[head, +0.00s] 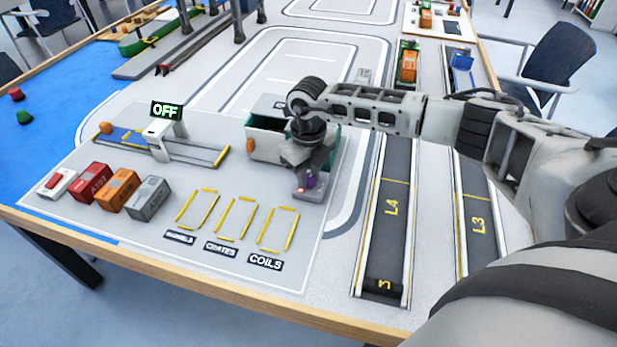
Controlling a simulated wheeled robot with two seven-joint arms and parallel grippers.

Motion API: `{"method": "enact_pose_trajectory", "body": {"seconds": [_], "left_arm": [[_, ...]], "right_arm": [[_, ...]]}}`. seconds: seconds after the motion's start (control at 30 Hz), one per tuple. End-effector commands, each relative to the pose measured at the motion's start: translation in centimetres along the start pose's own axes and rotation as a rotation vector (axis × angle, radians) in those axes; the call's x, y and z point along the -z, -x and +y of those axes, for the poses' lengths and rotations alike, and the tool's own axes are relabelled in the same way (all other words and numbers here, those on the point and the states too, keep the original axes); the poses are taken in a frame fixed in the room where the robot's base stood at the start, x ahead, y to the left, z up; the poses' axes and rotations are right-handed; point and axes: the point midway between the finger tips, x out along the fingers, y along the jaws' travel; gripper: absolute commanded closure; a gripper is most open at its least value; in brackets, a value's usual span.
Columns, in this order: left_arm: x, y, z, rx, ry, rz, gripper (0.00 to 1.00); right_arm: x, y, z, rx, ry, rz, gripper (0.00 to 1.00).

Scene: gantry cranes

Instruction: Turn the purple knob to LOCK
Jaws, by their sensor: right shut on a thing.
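The purple knob (311,180) shows as a small purple piece on a grey panel (312,196) with a small red light, in front of a teal and white container. My right gripper (308,168) points down over the knob and is shut on it, hiding most of it. The knob's angle and any LOCK mark cannot be made out. My left gripper is not in view.
Red, orange (118,190) and grey containers line the front left. Yellow frames (237,218) mark empty floor before the panel. Lanes L4 (392,215) and L3 lie to the right.

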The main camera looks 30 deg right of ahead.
Motion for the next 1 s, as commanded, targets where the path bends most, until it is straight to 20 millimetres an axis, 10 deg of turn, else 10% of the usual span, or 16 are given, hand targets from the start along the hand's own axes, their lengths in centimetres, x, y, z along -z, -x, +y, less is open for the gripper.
{"method": "enact_pose_trajectory", "body": {"seconds": [1.0], "left_arm": [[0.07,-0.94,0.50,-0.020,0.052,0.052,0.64]], "right_arm": [[-0.16,0.22,-0.06,0.001,0.568,-0.006,0.99]]}}
